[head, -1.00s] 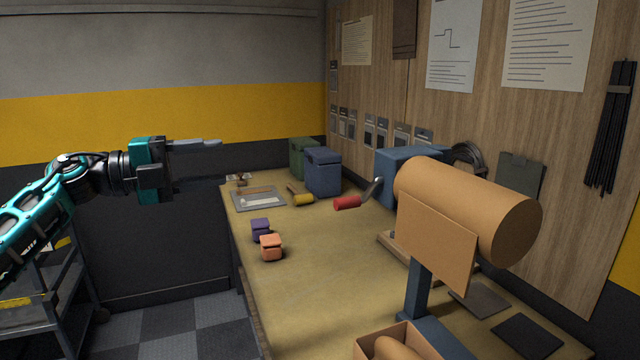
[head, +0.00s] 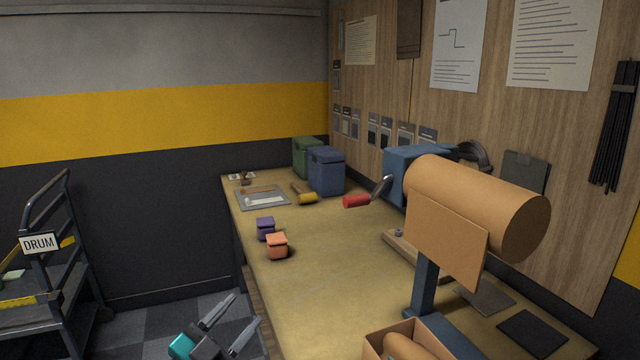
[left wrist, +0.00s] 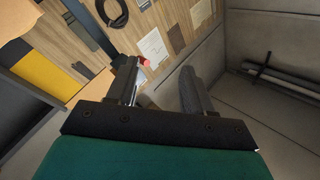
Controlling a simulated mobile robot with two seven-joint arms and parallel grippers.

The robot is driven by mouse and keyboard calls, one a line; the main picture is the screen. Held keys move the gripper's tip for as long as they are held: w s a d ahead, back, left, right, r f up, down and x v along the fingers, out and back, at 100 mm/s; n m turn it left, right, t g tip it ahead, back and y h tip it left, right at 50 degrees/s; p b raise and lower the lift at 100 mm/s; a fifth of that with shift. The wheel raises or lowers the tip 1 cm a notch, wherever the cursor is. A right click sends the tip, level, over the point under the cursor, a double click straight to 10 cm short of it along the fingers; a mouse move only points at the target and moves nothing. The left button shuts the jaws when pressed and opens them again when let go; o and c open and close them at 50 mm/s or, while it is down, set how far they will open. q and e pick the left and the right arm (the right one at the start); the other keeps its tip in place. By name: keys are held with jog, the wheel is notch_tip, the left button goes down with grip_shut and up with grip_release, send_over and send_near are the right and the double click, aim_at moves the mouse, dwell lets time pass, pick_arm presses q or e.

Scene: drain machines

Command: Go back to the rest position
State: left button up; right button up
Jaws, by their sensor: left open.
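My left gripper (head: 232,322) is at the bottom of the head view, in front of the near left edge of the workbench (head: 330,270). Its two grey fingers point up and to the right and stand apart, with nothing between them. In the left wrist view the fingers (left wrist: 165,85) also show spread and empty, with the wall board (left wrist: 160,22) and a red handle tip beyond them. The rest of the left arm is out of the head view. My right gripper is in neither view.
On the bench stand purple (head: 266,228) and orange (head: 277,245) blocks, blue (head: 326,171) and green (head: 306,157) bins, a grey tray (head: 240,201) and a red-handled crank (head: 356,201). A cart (head: 60,300) stands at left.

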pick_arm(q)
jog(key=s+a+f+n+g+y, duration=0.2)
jog(key=s+f+n+g+y, duration=0.1)
jog(key=s+f, duration=0.7)
jog(key=s+a+f+n+g+y, duration=0.1)
jog(key=s+f+n+g+y, duration=0.2)
jog(key=s+f, duration=0.8)
jog(key=s+n+y, duration=0.1)
jog(key=n+y, duration=0.1)
jog(key=n, duration=0.2)
jog(key=shift+a+f+g, duration=0.15)
jog(key=shift+a+g, duration=0.2)
jog(key=shift+g, duration=0.05)
